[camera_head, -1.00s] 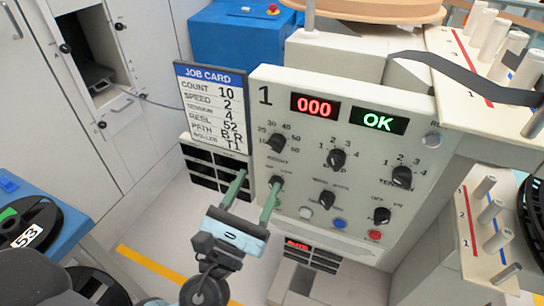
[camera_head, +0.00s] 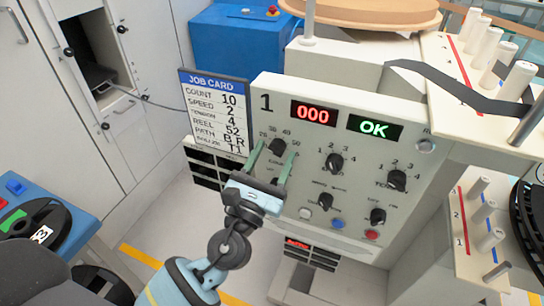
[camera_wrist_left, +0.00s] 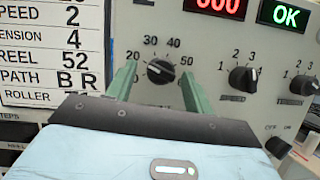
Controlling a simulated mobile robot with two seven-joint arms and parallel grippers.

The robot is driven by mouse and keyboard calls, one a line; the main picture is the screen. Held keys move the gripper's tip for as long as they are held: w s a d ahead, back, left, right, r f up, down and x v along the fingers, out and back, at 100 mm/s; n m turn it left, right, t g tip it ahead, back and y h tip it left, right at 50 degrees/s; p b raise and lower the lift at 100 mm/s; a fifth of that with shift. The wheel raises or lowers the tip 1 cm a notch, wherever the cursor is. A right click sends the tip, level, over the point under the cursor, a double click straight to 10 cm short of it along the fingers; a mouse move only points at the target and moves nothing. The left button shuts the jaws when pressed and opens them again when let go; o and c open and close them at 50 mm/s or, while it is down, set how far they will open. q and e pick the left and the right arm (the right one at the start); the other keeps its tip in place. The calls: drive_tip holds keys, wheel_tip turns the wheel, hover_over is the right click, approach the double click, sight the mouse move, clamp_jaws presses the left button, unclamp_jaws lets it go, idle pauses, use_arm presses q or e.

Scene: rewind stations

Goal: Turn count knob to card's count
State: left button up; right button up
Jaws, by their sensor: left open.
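The count knob (camera_head: 277,147) is a black dial with a white pointer at the upper left of the cream control panel (camera_head: 345,100), below the red 000 display (camera_head: 314,113). In the left wrist view the knob (camera_wrist_left: 160,71) sits between the fingers, its scale marked 20, 30, 40 and 50 around it. The pointer slants to the upper left. My left gripper (camera_head: 270,161) is open, its two green fingers either side of the knob; I cannot tell whether they touch it. The job card (camera_head: 216,112) left of the panel reads COUNT 10. My right gripper is out of view.
Speed (camera_head: 334,163) and tension (camera_head: 397,180) knobs are to the right on the panel, with more knobs and coloured buttons below. A green OK display (camera_head: 375,126) is lit. A blue box (camera_head: 235,35) stands behind. Reels lie at the lower left.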

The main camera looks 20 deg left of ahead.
use_arm(q)
drive_tip(key=c, duration=0.9)
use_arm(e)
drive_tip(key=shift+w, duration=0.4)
use_arm(q)
drive_tip(key=shift+n, duration=0.4)
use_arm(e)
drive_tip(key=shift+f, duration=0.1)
